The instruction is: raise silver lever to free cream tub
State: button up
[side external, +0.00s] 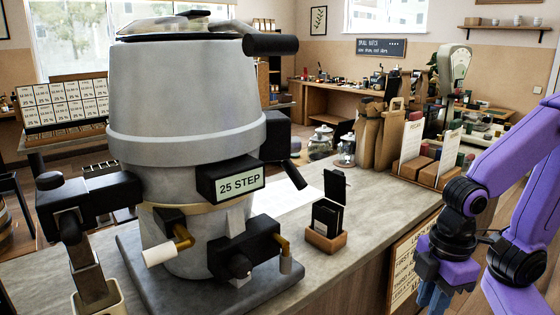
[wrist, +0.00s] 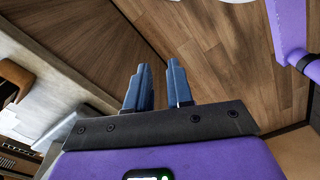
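A large grey machine (side external: 185,95) labelled "25 STEP" stands on the counter in the side view, with black fittings and a cream-white handle (side external: 158,254) on a brass stem. I cannot single out a silver lever for certain; a grey bar (side external: 88,275) hangs from a black block at the machine's left. A cream-rimmed piece (side external: 97,300) at its lower end is cut off by the frame edge, and I cannot tell if it is the tub. My gripper (side external: 435,298) is at the lower right, away from the machine. In the wrist view its blue fingers (wrist: 158,72) are apart and empty, over wooden floor.
A black card holder on a wooden base (side external: 325,235) stands on the counter (side external: 365,215) right of the machine. Paper bags (side external: 378,130), glass jars (side external: 320,142) and a box of cards (side external: 430,160) stand behind. Open space lies between my gripper and the counter's front edge.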

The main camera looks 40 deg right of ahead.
jog(key=w+a+r+m, duration=0.1)
jog(key=w, duration=0.1)
jog(key=w+a+r+m+y, duration=0.1)
jog(key=w+r, duration=0.1)
jog(key=w, duration=0.1)
jog(key=w+a+r+m+t, duration=0.1)
jog(key=w+r, duration=0.1)
jog(key=w, duration=0.1)
grip_shut()
jog(key=m+t+y, duration=0.1)
jog(key=m+t, duration=0.5)
jog(key=m, duration=0.3)
send_near(299, 174)
jog(key=x, duration=0.6)
jog(key=shift+w+a+f, duration=0.1)
jog(key=shift+w+f, duration=0.2)
jog(key=shift+f, duration=0.15)
